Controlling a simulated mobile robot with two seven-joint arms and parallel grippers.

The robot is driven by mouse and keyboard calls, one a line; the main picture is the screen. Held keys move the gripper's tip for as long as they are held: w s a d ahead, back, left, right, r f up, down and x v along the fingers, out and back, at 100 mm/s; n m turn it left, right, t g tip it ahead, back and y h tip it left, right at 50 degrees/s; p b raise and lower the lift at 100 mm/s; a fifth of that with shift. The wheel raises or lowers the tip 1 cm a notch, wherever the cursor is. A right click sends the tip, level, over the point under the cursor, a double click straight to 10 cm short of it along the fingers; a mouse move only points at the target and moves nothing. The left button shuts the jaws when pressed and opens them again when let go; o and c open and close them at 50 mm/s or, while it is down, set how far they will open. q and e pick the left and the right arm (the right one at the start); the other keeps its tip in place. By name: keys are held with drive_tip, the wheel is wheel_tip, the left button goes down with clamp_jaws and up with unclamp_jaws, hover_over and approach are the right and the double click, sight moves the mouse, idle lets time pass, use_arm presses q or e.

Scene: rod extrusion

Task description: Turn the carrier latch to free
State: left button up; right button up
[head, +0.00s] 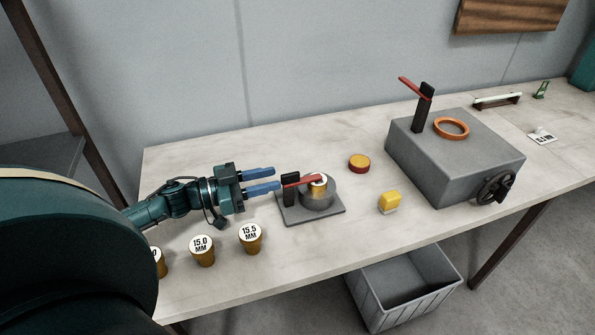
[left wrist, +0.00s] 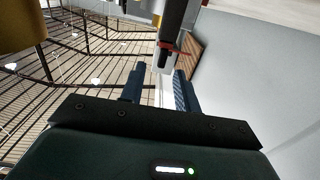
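The carrier is a grey cylinder (head: 317,198) on a flat base plate (head: 318,216), with a white-topped piece (head: 319,181) inside it. Its red latch (head: 302,181) runs from a black post (head: 290,190) across toward the cylinder's top. My left gripper (head: 276,179) comes from the left, its blue fingers apart with nothing visible between them, just left of the post. In the left wrist view the fingers (left wrist: 160,74) are also apart, with a dark post (left wrist: 174,28) and a red strip (left wrist: 181,50) beyond them. My right gripper is not in view.
Labelled brass pieces (head: 202,250) stand at the table's front left. A red-yellow disc (head: 359,163) and a yellow block (head: 390,202) lie right of the carrier. A grey machine (head: 455,160) with a raised red lever (head: 411,88) and orange ring (head: 451,128) stands farther right. A bin (head: 405,290) is below.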

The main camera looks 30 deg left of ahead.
sight(298, 172)
use_arm(q)
drive_tip(key=x, duration=0.7)
drive_tip(key=shift+w+d, duration=0.2)
drive_tip(key=shift+w, duration=0.05)
clamp_jaws()
idle(0.3)
